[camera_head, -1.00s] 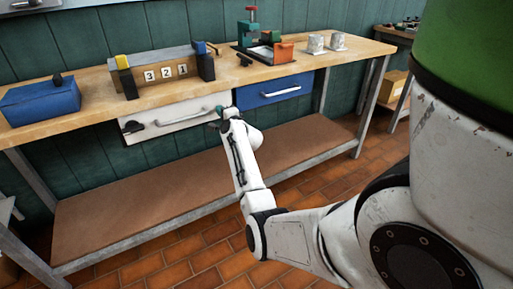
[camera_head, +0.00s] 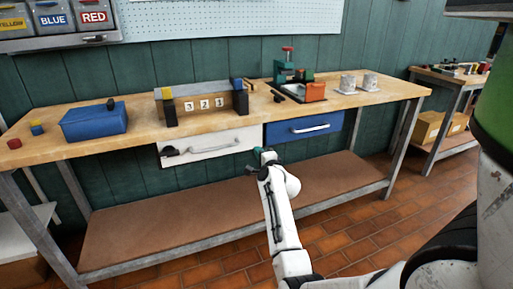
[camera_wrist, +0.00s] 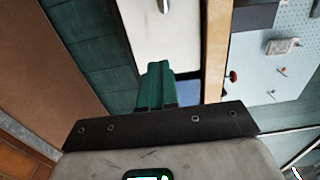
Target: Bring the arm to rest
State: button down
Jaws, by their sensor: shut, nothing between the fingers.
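My arm reaches forward from the lower right in the head view, and my gripper (camera_head: 262,155) is at its far end, in front of the workbench (camera_head: 345,100). It appears in line with the gap between the white drawer (camera_head: 222,146) and the blue drawer (camera_head: 300,129). In the wrist view the green fingers of my gripper (camera_wrist: 156,85) are together with nothing between them. The white drawer front also shows in the wrist view (camera_wrist: 165,35), beyond the fingers. Whether the fingers touch any drawer front I cannot tell.
On the bench stand a blue box (camera_head: 95,123), a numbered rack (camera_head: 205,103), a green and red device (camera_head: 290,72) and white cups (camera_head: 348,83). A lower shelf (camera_head: 190,215) runs below. A second bench (camera_head: 462,78) stands at the right. Tiled floor lies in front.

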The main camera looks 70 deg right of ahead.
jog(key=p+v, duration=0.1)
jog(key=v, duration=0.5)
jog(key=shift+s+a, duration=0.15)
jog(key=shift+a, duration=0.05)
jog(key=w+a+f+n+y, duration=0.4)
jog(key=a+n, duration=0.2)
jog(key=a, duration=0.4)
jog(key=w+a+f+n+y, duration=0.3)
jog(key=a+f+n+y, duration=0.2)
jog(key=a, duration=0.5)
jog(key=s+a+f+n+g+y, duration=0.25)
jog(key=a+n, duration=0.25)
jog(key=a, duration=0.5)
jog(key=s+a+f+n+g+y, duration=0.25)
jog(key=s+a+f+n, duration=0.2)
jog(key=a, duration=0.45)
jog(key=s+a+n+g, duration=0.5)
jog(key=s+a+n, duration=0.3)
jog(key=s, duration=0.4)
notch_tip(320, 180, up, 17)
jog(key=p, duration=1.6)
jog(key=shift+a+m+g, duration=0.3)
jog(key=shift+a+m, duration=0.1)
jog(key=shift+m, duration=0.05)
